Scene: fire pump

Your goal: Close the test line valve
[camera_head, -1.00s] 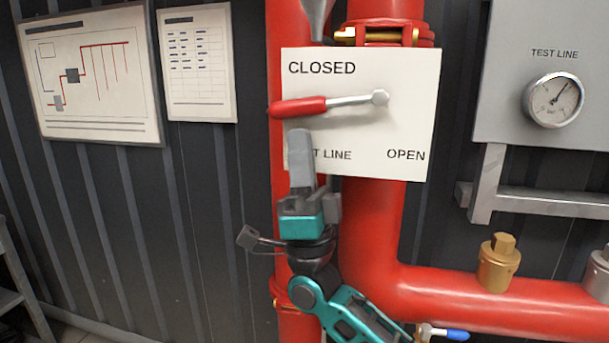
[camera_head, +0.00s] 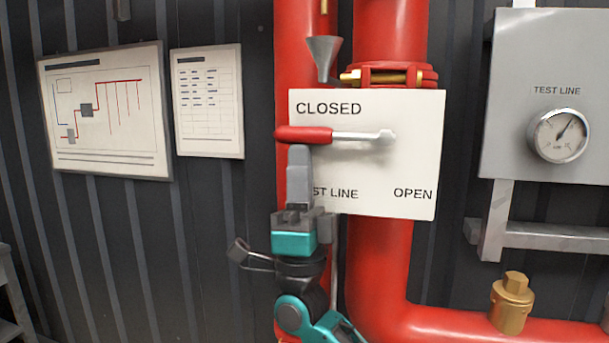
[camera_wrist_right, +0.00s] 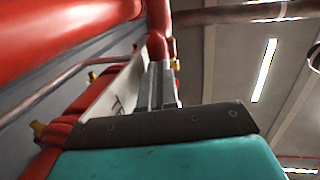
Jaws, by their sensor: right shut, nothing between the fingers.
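The test line valve has a lever with a red grip (camera_head: 303,134) and a metal arm (camera_head: 355,136). The lever lies nearly level, its grip to the left of the pivot. Behind it is a white sign plate (camera_head: 400,170) with CLOSED at upper left and OPEN at lower right. My right gripper (camera_head: 298,150) is shut and empty, pointing up, its fingertips right under the red grip and seemingly touching it. It hides part of the TEST LINE label. In the right wrist view the shut fingers (camera_wrist_right: 160,70) reach up to the red grip (camera_wrist_right: 158,35). My left gripper is not in view.
Red pipes (camera_head: 382,260) run behind and below the plate. A grey panel with a TEST LINE gauge (camera_head: 560,135) is at right, above a brass fitting (camera_head: 512,300). Two posters (camera_head: 105,110) hang on the dark wall at left.

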